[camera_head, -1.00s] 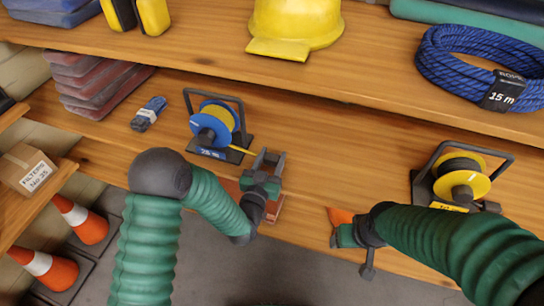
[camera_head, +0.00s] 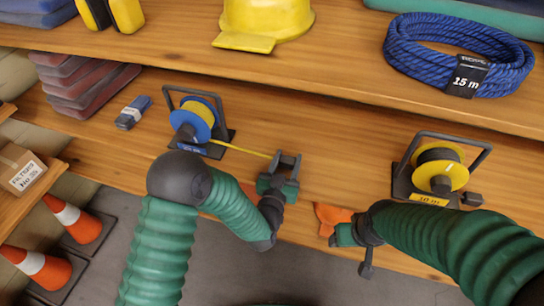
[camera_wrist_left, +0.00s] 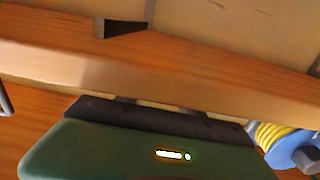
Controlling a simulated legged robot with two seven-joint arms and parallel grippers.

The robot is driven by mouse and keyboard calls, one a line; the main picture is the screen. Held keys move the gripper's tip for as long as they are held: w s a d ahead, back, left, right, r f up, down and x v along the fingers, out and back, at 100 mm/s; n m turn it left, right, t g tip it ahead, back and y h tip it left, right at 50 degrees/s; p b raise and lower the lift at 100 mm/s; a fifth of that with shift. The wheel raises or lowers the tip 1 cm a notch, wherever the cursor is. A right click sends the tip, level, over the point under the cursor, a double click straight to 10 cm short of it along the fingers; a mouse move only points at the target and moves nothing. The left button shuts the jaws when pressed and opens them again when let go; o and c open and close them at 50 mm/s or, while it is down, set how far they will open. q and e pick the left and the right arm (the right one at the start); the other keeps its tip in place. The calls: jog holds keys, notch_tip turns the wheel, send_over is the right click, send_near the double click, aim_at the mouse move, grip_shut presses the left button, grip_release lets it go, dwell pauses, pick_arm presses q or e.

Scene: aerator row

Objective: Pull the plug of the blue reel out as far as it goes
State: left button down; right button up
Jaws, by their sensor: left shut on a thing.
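The blue reel (camera_head: 193,120) stands in its dark frame on the lower wooden shelf, left of centre, wound with yellow cord. A straight stretch of yellow cord (camera_head: 245,151) runs from it to my left gripper (camera_head: 287,163). The left gripper is shut at the end of this cord, right of the reel; the jaws hide the plug. In the left wrist view, the blue reel (camera_wrist_left: 297,150) shows at the right edge, partly cut off. My right gripper (camera_head: 350,238) is at the shelf's front edge; its jaws are not clear.
A yellow reel (camera_head: 440,175) stands on the right of the lower shelf (camera_head: 330,150). An orange thing (camera_head: 328,215) lies beside my right gripper. A small blue bundle (camera_head: 132,112) lies left of the blue reel. The upper shelf (camera_head: 300,62) overhangs behind.

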aim_at(321, 174)
pick_arm(q)
jog(key=s+d, duration=0.1)
jog(key=d, duration=0.3)
jog(key=s+d+b, duration=0.1)
jog(key=d, duration=0.2)
jog(key=shift+s, duration=0.35)
jog(key=shift+s+d, duration=0.15)
jog(key=shift+d, duration=0.5)
jog(key=shift+s+d, duration=0.15)
jog(key=shift+d, duration=0.8)
jog(key=shift+a, duration=0.3)
jog(key=c, duration=1.1)
grip_release()
jog(key=shift+s, duration=0.1)
jog(key=shift+c, duration=0.2)
jog(key=o, duration=0.4)
jog(key=shift+d, duration=0.2)
pick_arm(e)
jog(key=shift+w+a+f, duration=0.1)
jog(key=shift+a+f, duration=0.4)
pick_arm(q)
jog(key=shift+a+f, duration=0.1)
jog(key=shift+a, duration=0.1)
pick_arm(e)
jog(key=shift+a, duration=0.1)
